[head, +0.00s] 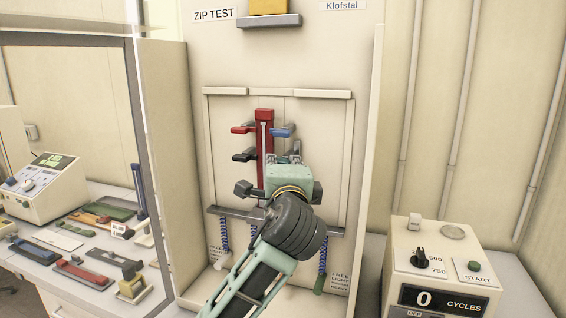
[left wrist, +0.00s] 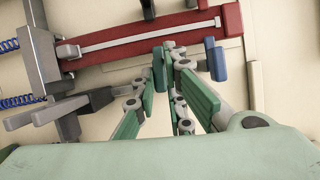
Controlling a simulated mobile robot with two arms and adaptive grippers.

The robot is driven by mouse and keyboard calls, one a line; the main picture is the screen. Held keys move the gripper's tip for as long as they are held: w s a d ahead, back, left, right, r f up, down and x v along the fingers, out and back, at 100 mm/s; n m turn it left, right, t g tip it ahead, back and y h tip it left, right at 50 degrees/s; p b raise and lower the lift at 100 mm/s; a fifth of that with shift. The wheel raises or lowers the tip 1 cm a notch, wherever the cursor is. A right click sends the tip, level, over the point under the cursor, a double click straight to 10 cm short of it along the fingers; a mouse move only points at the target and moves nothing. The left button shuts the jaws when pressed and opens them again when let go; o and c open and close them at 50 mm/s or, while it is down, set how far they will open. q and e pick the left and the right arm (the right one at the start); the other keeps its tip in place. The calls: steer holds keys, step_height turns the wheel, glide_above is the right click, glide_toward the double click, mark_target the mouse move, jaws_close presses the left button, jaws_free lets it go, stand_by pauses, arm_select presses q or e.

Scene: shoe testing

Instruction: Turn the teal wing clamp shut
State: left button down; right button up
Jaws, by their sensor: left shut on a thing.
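The teal wing clamp cannot be told apart from my left gripper's green fingers; its place at the lower right of the red strip (head: 264,117) is covered. My left gripper (head: 284,158) reaches up to that place, its fingers close together and shut on the clamp. In the left wrist view, the fingertips (left wrist: 168,62) meet beside the red strip (left wrist: 130,38). The blue wing clamp (head: 282,132) sits just above, and shows right of the fingers in the wrist view (left wrist: 216,60). My right gripper is not in view.
A red wing clamp (head: 241,128) and a dark one (head: 244,155) stick out left of the strip. A grey crossbar (head: 228,212) with blue coiled cords (head: 225,236) lies below. A cycle counter box (head: 436,270) stands right; a bench with loose parts (head: 88,282) is left.

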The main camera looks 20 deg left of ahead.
arm_select(q)
steer(key=shift+f+n+g, duration=0.15)
steer(key=shift+n+g, duration=0.15)
steer(key=shift+n, duration=0.3)
steer(key=c, duration=1.8)
jaws_free()
steer(key=v, duration=1.2)
